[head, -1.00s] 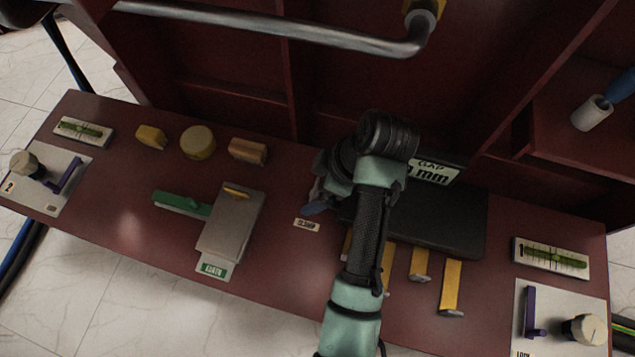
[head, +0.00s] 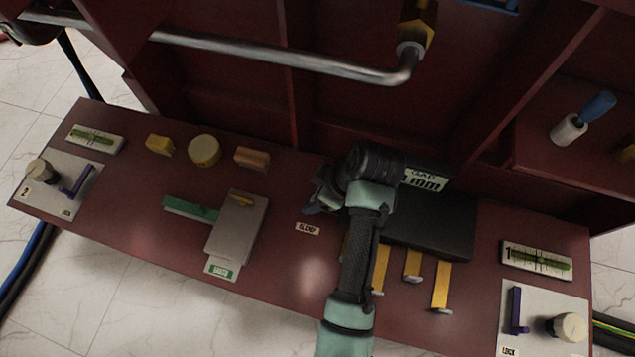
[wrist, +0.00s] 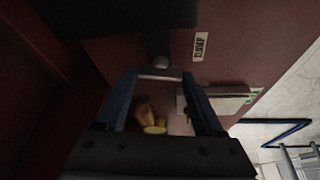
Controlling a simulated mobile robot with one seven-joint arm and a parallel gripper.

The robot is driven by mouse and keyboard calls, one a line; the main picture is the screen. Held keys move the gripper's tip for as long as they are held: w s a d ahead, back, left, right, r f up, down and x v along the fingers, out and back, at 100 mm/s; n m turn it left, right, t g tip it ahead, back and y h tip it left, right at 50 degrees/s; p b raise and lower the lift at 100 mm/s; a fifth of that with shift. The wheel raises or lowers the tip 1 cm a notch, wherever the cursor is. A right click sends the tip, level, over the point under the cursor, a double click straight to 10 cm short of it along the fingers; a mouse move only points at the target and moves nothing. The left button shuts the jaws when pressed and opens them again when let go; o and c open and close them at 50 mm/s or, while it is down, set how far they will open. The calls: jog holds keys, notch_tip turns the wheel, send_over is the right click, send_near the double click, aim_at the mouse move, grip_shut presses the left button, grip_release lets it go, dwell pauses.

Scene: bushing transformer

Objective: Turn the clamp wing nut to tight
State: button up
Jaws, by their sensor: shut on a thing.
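The clamp wing nut shows in the wrist view as a pale grey bar (wrist: 160,73) at the end of a dark round post (wrist: 158,42). My gripper (wrist: 162,76) has its two blue fingers on either side of this bar and is shut on it. In the head view my gripper (head: 316,203) is low over the bench beside the CLAMP label (head: 307,229), and my arm hides the wing nut. The label also shows in the wrist view (wrist: 200,46). I cannot tell the nut's turn angle.
A dark box (head: 430,226) with yellow strips (head: 441,287) is right of my arm. The grey plate of the EARTH station (head: 236,226) is to the left. A metal pipe (head: 280,58) crosses above. The bench between plate and arm is mostly clear.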

jog(key=m+p, duration=0.1)
jog(key=p, duration=0.1)
jog(key=m+p, duration=0.1)
jog(key=p, duration=0.1)
jog(key=r+m+h+p, duration=0.1)
jog(key=p, duration=0.1)
jog(key=shift+s+a+m+t, duration=0.1)
jog(key=shift+s+m+t, duration=0.2)
jog(key=shift+t, duration=0.1)
jog(key=m+p, duration=0.2)
jog(key=p, duration=0.1)
jog(key=m+t+h+p, duration=0.1)
jog(key=m+p, duration=0.1)
jog(key=p, duration=0.1)
jog(key=shift+a+f+m+h, duration=0.1)
jog(key=shift+f+m+h, duration=0.05)
jog(key=shift+m+h, duration=0.15)
jog(key=m+h+p, duration=0.1)
jog(key=m+p, duration=0.2)
jog(key=shift+a+f, duration=0.1)
jog(key=shift+f, duration=0.05)
jog(key=shift+w+f+m+h+p, duration=0.15)
jog(key=shift+m+h+p, duration=0.6)
jog(key=shift+m, duration=1.35)
jog(key=o, duration=1.4)
